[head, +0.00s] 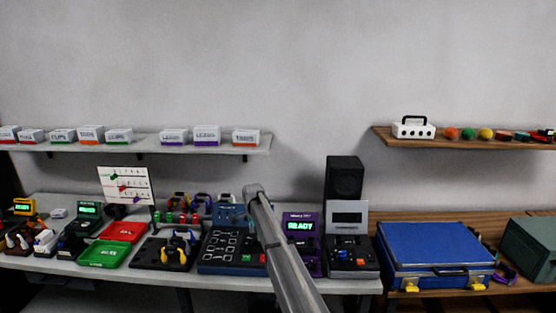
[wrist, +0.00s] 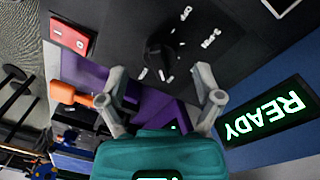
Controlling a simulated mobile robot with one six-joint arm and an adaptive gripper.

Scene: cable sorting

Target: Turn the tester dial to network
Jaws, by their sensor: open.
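The tester (head: 313,262) is a purple unit on the bench with a lit screen (head: 300,227) reading READY. In the wrist view its screen (wrist: 265,112) appears upside down at the right. In the head view my arm hides part of the tester and the dial.
A dark blue panel box (head: 232,250) stands left of the tester, and a black speaker (head: 344,180) behind right. A blue case (head: 436,247) lies on the wooden bench. Red (head: 121,230) and green (head: 104,254) trays sit left.

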